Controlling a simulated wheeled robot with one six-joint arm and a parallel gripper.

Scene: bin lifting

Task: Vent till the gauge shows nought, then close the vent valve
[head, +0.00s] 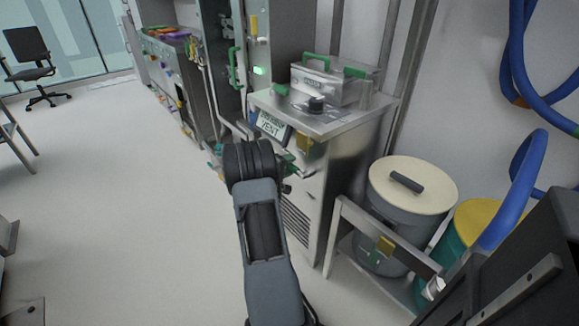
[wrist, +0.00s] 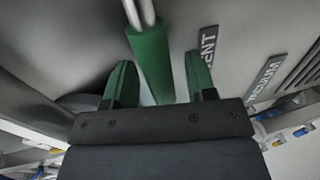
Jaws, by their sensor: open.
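In the wrist view, a green-sleeved handle on a bright metal rod (wrist: 150,62) lies between the two fingers of my gripper (wrist: 160,76), with a gap on each side. The fingers have green inner faces and are open. A dark VENT label (wrist: 207,48) is on the grey panel right of the handle, and a VACUUM label (wrist: 266,84) is further right. In the head view, my gripper (head: 290,164) is at the front of the steel cabinet, where my arm partly hides the handle. A small display (head: 271,125) shows text including VENT. I cannot make out a gauge reading.
A steel box with green handles (head: 325,82) and a black knob (head: 316,103) sit on the cabinet top (head: 345,122). A lidded bin (head: 411,192) stands in a metal frame at right, beside a yellow-lidded bin (head: 478,218) and blue hoses (head: 517,190).

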